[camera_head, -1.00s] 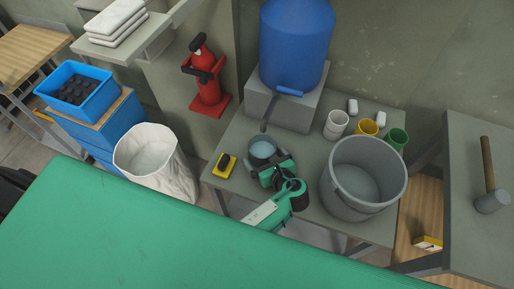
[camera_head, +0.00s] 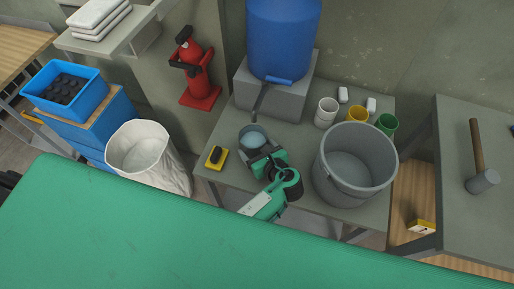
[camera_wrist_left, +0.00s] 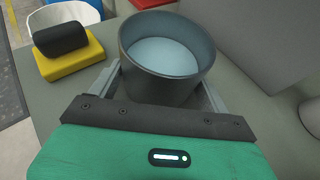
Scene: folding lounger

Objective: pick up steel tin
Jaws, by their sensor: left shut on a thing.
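The steel tin (camera_head: 252,139) is a round, dark grey open cup with a pale blue-grey inside, at the front left of the grey table. It also shows upright in the left wrist view (camera_wrist_left: 165,58). My left gripper (camera_head: 257,150) reaches it from the front and is shut on it, with one finger on each side (camera_wrist_left: 165,80). The tin's lower part is hidden by the gripper, so I cannot tell whether it touches the table. My right gripper is not in view.
A yellow sponge with a black block (camera_head: 216,157) lies left of the tin. A large grey bucket (camera_head: 354,165) stands right, with several cups behind it. A blue barrel (camera_head: 283,40) on a grey block (camera_head: 272,97) stands behind. A green surface (camera_head: 150,235) fills the front.

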